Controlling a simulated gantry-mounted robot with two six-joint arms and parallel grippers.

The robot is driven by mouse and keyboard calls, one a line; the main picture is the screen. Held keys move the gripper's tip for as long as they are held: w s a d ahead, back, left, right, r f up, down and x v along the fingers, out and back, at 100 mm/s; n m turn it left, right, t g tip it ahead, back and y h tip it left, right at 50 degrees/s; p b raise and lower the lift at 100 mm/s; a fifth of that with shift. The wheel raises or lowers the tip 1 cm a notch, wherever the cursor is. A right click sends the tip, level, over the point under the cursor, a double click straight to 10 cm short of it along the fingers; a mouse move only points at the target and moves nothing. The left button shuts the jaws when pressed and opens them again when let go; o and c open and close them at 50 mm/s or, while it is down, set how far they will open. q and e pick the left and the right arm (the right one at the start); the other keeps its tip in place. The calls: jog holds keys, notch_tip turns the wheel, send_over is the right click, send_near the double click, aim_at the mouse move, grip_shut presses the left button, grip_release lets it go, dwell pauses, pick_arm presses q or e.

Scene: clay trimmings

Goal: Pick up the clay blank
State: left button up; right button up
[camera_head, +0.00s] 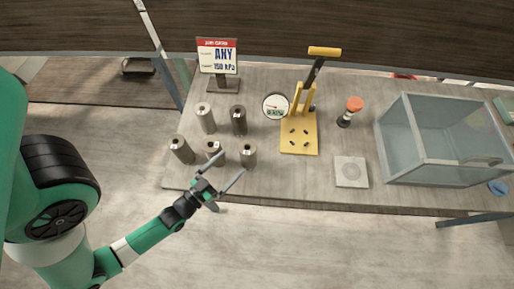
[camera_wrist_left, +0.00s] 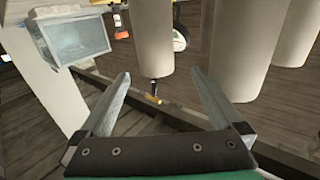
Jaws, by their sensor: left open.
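Several upright clay cylinders with a small hole on top stand at the left of the table. The front row holds a left blank (camera_head: 181,150), a middle blank (camera_head: 214,151) and a right blank (camera_head: 248,155). A pale blank (camera_head: 205,117) and a darker blank (camera_head: 239,120) stand behind. My left gripper (camera_head: 232,163) is open and empty at the table's front edge, its fingers pointing toward the front middle and right blanks. In the left wrist view one cylinder (camera_wrist_left: 152,38) shows between and beyond the open fingertips (camera_wrist_left: 160,73). I cannot tell whether a finger touches it.
Behind the cylinders stands a sign (camera_head: 218,57). To the right are a round gauge (camera_head: 276,106), a yellow lever press (camera_head: 299,138), an orange-topped tool (camera_head: 354,104), a square plate (camera_head: 351,171) and a clear box (camera_head: 445,140). The table front (camera_head: 300,190) is bare.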

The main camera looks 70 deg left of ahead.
aim_at(254, 145)
pick_arm(q)
jog(key=x, duration=0.6)
jog(key=shift+w+a+f, duration=0.1)
jog(key=shift+w+f, duration=0.05)
jog(key=shift+f, duration=0.25)
jog(key=x, duration=0.5)
jog(key=shift+w+d, duration=0.2)
jog(key=shift+d, duration=0.05)
jog(key=shift+r, duration=0.1)
grip_shut()
